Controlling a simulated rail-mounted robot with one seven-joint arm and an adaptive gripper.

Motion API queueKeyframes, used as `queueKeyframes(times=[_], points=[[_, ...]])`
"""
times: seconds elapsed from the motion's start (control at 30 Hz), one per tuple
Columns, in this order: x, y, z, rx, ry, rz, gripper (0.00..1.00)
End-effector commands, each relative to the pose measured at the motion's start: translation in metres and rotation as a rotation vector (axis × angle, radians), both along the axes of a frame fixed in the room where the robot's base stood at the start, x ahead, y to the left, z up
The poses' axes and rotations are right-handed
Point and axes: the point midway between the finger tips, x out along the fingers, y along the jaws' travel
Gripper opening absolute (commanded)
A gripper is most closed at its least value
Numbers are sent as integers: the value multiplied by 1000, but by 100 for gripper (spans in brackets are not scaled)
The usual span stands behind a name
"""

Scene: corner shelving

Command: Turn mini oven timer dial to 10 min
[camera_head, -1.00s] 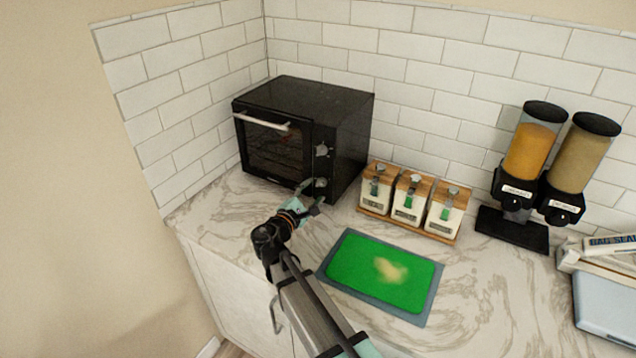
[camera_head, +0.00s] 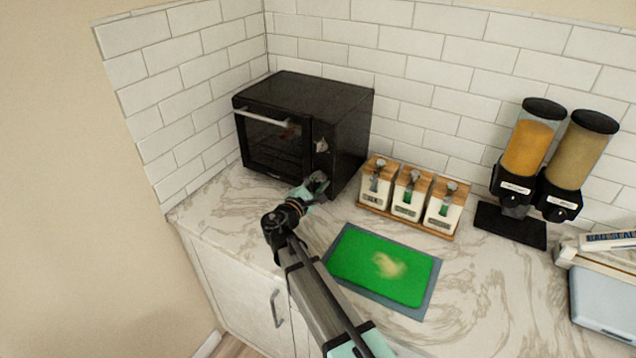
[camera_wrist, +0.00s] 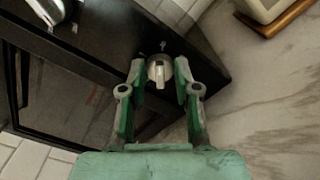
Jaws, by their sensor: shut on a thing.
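The black mini oven (camera_head: 345,115) stands in the corner of the counter, its door shut. Its upper dial (camera_head: 321,146) shows on the front panel, right of the door. My gripper (camera_head: 318,180) is at the lower dial and mostly hides it in the head view. In the wrist view, my gripper (camera_wrist: 160,75) has its green-padded fingers on both sides of the silver lower dial (camera_wrist: 159,72), shut on it. The upper dial (camera_wrist: 50,10) shows at the top left there. The dial markings are too small to read.
A green cutting board (camera_head: 350,262) lies on the counter right of my arm. A wooden rack with labelled jars (camera_head: 407,200) stands right of the oven. Two dispensers (camera_head: 527,150) stand farther right. Bare counter (camera_head: 225,215) lies before the oven.

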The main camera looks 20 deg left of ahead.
Motion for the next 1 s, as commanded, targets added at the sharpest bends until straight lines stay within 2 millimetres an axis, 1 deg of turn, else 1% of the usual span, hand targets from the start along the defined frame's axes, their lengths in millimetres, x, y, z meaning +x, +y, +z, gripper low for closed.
queueKeyframes(times=[0.17, 0.4, 0.6, 0.9, 0.93, 0.97, 1.0], points=[[0, 0, -3, 20, -4, -1, 0], [1, 0, -6, 94, -19, -1, 0], [1, 0, -3, 144, -27, -1, 0], [1, 0, 0, 149, -27, -1, 0], [1, 0, 0, 149, -27, -1, 38], [1, 0, 0, 149, -27, -1, 49], [1, 0, 0, 149, -27, -1, 55]])
